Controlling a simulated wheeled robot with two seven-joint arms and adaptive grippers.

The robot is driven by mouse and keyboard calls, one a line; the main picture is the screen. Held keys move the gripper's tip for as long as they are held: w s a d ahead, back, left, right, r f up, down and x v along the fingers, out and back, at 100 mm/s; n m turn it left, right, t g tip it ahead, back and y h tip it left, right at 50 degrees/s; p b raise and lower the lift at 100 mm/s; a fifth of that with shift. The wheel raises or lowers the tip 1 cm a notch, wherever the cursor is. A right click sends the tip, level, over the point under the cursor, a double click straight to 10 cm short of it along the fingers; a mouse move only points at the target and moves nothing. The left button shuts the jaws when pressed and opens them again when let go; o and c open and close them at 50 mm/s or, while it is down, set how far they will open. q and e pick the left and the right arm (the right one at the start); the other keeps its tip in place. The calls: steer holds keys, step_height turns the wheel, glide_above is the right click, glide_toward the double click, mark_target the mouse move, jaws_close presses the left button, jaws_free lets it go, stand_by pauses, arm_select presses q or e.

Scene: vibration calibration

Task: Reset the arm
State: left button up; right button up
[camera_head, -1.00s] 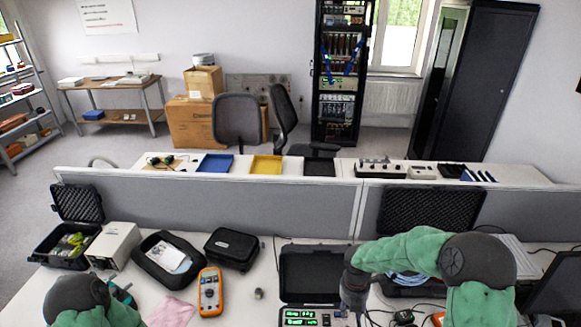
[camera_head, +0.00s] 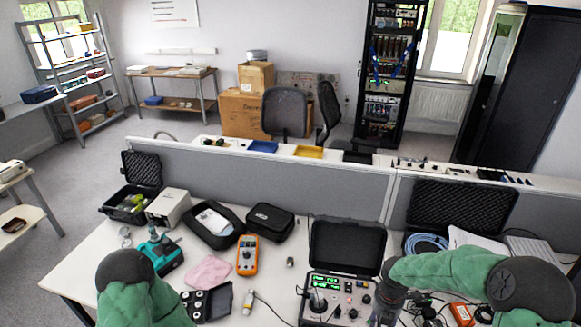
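My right arm (camera_head: 450,270) comes in from the right in a green sleeve. Its dark gripper (camera_head: 382,312) points down beside the right edge of the open calibrator case. The fingertips are too dark and too near the frame's bottom to read. My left arm (camera_head: 130,285) is bent at the lower left, and its gripper is out of view. The calibrator (camera_head: 325,284) has a lit green display and knobs on its panel. Its black lid (camera_head: 346,246) stands open.
An orange multimeter (camera_head: 247,255), a pink cloth (camera_head: 208,272), a teal drill-like tool (camera_head: 162,250) and a small black case (camera_head: 208,303) lie on the white table. A grey partition (camera_head: 270,180) closes its back. Cables and small devices crowd the right side.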

steer(key=f, duration=0.1)
steer(key=a+f+m+b, duration=0.1)
steer(key=f, duration=0.1)
steer(key=a+f+m, duration=0.1)
steer(key=shift+w+a+f+y, duration=0.1)
steer(key=shift+a+f+y, duration=0.1)
steer(key=shift+y, duration=0.2)
arm_select(q)
step_height(320, 180, down, 16)
steer(key=b, duration=1.5)
steer(key=shift+w+f, duration=0.25)
steer(key=shift+w, duration=0.15)
arm_select(e)
steer(key=s+a+f+m+y, duration=0.1)
steer(key=s+a+f+m, duration=0.4)
steer(key=f+m, duration=0.4)
steer(key=s+a+f+m+y, duration=0.1)
steer(key=s+a+f+m, duration=0.3)
steer(key=s+f+m, duration=0.2)
steer(key=s+a+f+m+y, duration=0.1)
steer(key=s+a+f+m, duration=0.4)
steer(key=f+m, duration=0.6)
steer(key=shift+s+a+f+m+t, duration=0.3)
steer(key=shift+s+f+t, duration=0.1)
steer(key=shift+f, duration=0.45)
